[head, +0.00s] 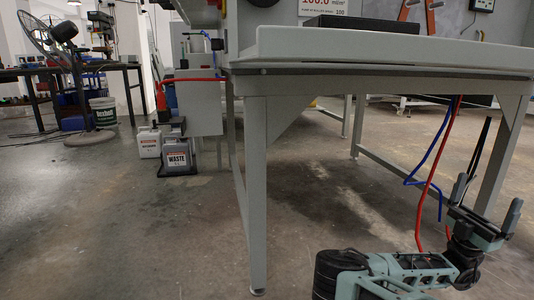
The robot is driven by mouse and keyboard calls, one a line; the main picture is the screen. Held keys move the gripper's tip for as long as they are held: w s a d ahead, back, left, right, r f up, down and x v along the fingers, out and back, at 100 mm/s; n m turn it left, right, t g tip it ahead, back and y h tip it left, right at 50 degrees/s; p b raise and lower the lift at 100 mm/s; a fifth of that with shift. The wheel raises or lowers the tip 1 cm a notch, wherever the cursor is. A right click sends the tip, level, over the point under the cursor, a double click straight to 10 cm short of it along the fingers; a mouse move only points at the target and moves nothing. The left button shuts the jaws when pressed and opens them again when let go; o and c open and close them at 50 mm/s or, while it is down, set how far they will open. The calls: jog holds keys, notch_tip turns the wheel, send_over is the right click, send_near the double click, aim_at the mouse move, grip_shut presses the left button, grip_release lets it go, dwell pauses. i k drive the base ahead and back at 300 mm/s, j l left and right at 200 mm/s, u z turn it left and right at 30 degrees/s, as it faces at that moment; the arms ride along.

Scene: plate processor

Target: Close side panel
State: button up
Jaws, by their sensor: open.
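My gripper (488,193) is at the lower right in the head view, with its two dark fingers apart and pointing up. It is open, with nothing between the fingers. It is in front of the right-hand part of a grey metal table frame (256,180), below the table top (380,48). The machine's upper part is cut off by the top edge of the picture. I cannot make out a side panel for certain. A grey box (198,103) is at the left end of the table, away from my gripper.
Red and blue hoses (427,175) hang under the table close to my gripper. A fan (75,90) stands farther back. The floor at front left is clear.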

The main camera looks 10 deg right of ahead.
aim_at(323, 38)
jog(key=k, duration=0.85)
